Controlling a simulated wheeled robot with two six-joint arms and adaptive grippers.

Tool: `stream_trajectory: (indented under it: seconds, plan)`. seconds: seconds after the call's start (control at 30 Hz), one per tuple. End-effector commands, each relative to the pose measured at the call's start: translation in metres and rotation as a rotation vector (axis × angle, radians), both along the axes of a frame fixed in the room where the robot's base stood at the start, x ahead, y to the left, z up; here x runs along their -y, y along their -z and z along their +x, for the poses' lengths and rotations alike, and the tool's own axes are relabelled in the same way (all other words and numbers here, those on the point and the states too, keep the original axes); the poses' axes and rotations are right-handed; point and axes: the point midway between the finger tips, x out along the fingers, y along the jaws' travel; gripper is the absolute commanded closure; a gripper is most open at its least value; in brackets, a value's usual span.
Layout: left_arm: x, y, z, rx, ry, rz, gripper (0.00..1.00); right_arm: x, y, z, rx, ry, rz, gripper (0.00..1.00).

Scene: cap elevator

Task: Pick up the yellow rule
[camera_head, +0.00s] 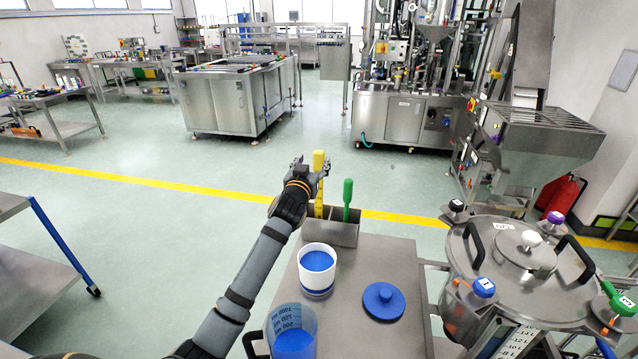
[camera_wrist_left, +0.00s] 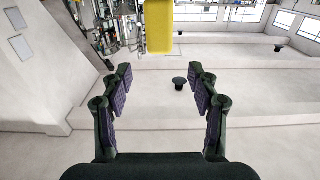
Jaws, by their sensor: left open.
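The yellow rule (camera_head: 319,187) stands upright in a metal holder (camera_head: 343,234) at the far end of the steel table. Its lower end is hidden inside the holder. My left gripper (camera_head: 311,168) is open, with its fingers close to the upper part of the rule. In the left wrist view the rule (camera_wrist_left: 160,25) shows at the top, beyond the fingertips of my left gripper (camera_wrist_left: 160,77). Nothing is between the fingers there. I cannot tell from the head view whether a finger touches the rule. My right gripper is not in view.
A green-handled tool (camera_head: 347,194) stands in the same holder, right of the rule. A white container with blue contents (camera_head: 317,278), a blue lid (camera_head: 383,300) and a clear jug (camera_head: 290,325) are on the table (camera_head: 395,260). A steel vessel (camera_head: 500,265) stands at the right.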

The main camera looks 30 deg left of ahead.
Motion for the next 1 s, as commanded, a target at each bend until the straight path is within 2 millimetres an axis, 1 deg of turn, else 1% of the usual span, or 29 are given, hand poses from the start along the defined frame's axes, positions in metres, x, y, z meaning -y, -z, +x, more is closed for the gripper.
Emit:
stream_trajectory:
  seconds: [0.03,0.07,0.17,0.3,0.37,0.43,0.5,0.63,0.73,0.9,0.93,1.0]
  plan:
    - [-0.002,-0.003,0.008,0.0,-0.001,-0.002,0.4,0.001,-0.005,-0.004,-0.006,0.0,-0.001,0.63]
    - [-0.003,-0.002,0.011,-0.001,-0.001,-0.002,0.4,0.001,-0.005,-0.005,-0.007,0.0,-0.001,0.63]
    - [-0.005,-0.001,0.019,0.0,0.0,-0.001,0.4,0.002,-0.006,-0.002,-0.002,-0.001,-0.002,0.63]
    - [-0.006,0.001,0.022,-0.002,0.0,-0.001,0.4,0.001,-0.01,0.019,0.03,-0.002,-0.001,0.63]
    - [-0.007,0.0,0.028,-0.002,0.0,-0.001,0.4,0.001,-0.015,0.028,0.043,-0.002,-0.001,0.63]
    - [-0.01,0.002,0.039,-0.003,-0.001,-0.002,0.4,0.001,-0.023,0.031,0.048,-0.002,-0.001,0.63]
    - [-0.012,0.005,0.05,-0.004,0.0,-0.002,0.4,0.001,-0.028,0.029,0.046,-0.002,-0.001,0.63]
    - [-0.017,0.007,0.066,-0.001,-0.001,0.0,0.4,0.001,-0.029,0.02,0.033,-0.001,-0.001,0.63]
    - [-0.018,0.009,0.07,-0.001,0.0,0.0,0.4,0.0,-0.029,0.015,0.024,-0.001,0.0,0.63]
    - [-0.018,0.009,0.07,0.0,0.0,0.0,0.4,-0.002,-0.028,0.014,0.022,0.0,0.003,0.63]
    - [-0.018,0.009,0.07,-0.001,0.0,0.0,0.41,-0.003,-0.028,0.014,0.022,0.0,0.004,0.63]
    - [-0.018,0.009,0.07,-0.001,0.0,0.0,0.51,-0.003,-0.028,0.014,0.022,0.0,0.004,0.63]
